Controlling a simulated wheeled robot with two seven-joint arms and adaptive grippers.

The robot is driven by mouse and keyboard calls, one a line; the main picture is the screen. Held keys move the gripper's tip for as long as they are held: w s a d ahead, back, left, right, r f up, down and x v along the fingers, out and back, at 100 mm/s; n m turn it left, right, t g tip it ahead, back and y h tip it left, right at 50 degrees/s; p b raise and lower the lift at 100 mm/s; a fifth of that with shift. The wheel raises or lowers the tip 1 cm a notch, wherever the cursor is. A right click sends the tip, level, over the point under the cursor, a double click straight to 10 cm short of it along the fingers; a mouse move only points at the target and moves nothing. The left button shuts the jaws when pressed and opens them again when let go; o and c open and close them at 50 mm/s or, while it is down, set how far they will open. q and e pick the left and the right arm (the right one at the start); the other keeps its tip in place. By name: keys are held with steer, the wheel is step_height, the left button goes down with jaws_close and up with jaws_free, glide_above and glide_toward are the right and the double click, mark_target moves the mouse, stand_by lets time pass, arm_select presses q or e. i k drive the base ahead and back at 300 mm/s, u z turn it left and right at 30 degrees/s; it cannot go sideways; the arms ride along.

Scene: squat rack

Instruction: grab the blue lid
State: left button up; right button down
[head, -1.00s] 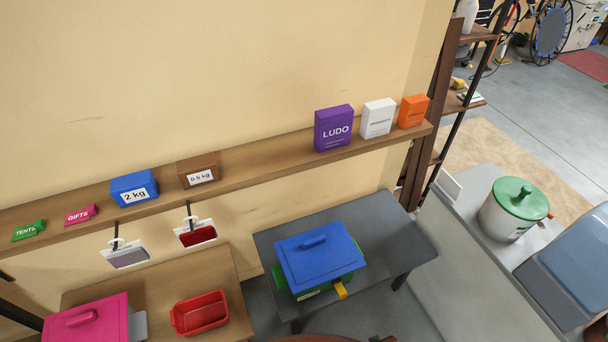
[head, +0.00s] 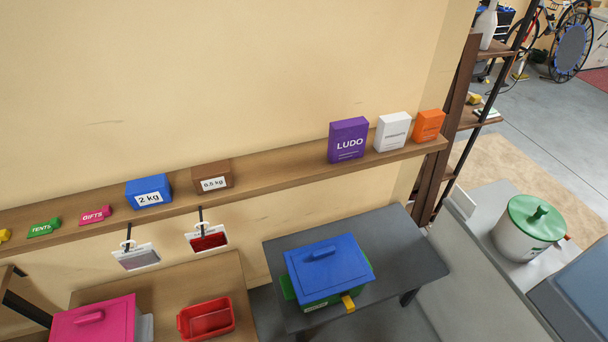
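The blue lid (head: 330,270) lies on top of a green box (head: 319,303) and has a raised blue handle (head: 321,252) in its middle. A yellow piece (head: 348,303) sticks out at the front of the box. The box stands on a dark grey table (head: 410,264) below the shelf. Neither of my grippers shows in the head view, so nothing is seen touching the lid.
A wooden wall shelf (head: 275,178) with boxes runs above the table. A wooden table (head: 163,284) at the left holds a red bin (head: 206,319) and a pink-lidded box (head: 95,321). A white pot with a green lid (head: 530,228) stands at the right. The grey table's right part is clear.

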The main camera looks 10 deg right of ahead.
mark_target(317, 271)
steer(key=u, duration=2.6)
steer(key=k, duration=1.3)
steer(key=z, duration=1.35)
